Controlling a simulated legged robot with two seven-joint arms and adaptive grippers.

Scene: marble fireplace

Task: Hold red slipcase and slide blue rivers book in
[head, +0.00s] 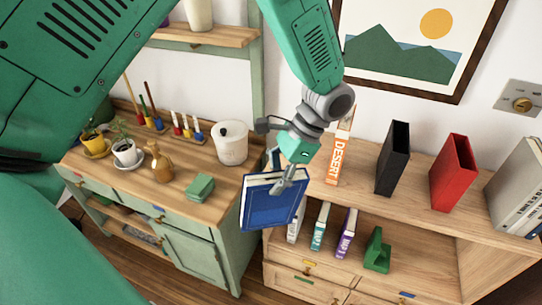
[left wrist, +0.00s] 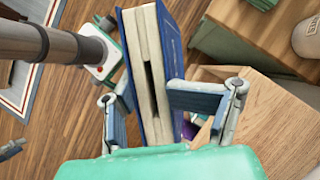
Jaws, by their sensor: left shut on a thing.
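The blue book (head: 262,207) is held in the air in front of the low wooden bookcase, tilted. My left gripper (head: 284,183) is shut on it from above. In the left wrist view, the blue book (left wrist: 148,75) sits between the two fingers of my left gripper (left wrist: 165,105), its pale page edges facing the camera. The title cannot be read. The red slipcase (head: 453,175) stands upright on the bookcase top, to the right and apart from the book. No gripper touches it. My right gripper is not seen.
A black slipcase (head: 393,160) and an orange-white DESERT book (head: 339,150) stand left of the red slipcase. Grey books (head: 515,185) stand right of it. Several books and a green bookend (head: 377,252) are on the shelf below. A green cabinet (head: 185,250) stands left.

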